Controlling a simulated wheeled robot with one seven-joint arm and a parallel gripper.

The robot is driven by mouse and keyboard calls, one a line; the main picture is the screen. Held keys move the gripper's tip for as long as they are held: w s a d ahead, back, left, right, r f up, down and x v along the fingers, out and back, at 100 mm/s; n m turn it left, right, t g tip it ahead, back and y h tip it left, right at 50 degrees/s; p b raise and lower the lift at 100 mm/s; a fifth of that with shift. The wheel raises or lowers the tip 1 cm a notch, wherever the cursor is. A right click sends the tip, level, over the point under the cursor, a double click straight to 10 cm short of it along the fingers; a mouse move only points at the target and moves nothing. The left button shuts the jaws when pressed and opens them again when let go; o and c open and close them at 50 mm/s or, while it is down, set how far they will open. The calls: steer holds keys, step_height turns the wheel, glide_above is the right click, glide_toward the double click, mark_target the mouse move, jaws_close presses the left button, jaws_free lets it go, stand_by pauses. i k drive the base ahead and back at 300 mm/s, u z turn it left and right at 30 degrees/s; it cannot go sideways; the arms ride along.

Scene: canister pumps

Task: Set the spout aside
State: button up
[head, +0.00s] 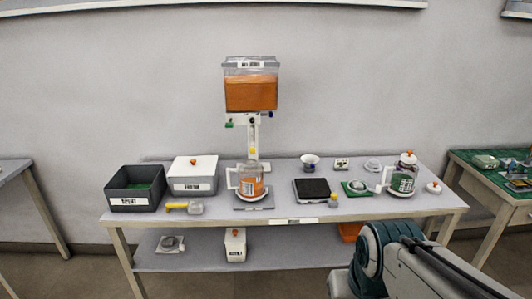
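A clear canister of orange liquid (251,95) is held high at the back middle of the table. Below it is a white upright fitting (253,130) with a green end at left, a blue one at right and a yellow spot lower down. A spout may be part of this fitting; it is too small to tell. A handled clear jug (251,180) with orange contents stands beneath, on a flat plate. A yellow-handled tool (185,207) lies to the left. Part of my arm shows at bottom right, but my gripper is out of view.
A dark open bin (133,202) with green inside and a lidded white box (193,187) stand at left. A black flat-topped device (312,190), a white cup (310,161) and a second jug (402,180) are at right. The table front (345,212) has free room.

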mark_target(252, 151)
steer(key=z, duration=0.5)
steer(key=k, duration=1.15)
steer(key=u, duration=0.15)
steer(key=i, duration=0.5)
steer(key=u, duration=0.8)
steer(key=i, duration=1.6)
steer(key=z, duration=0.85)
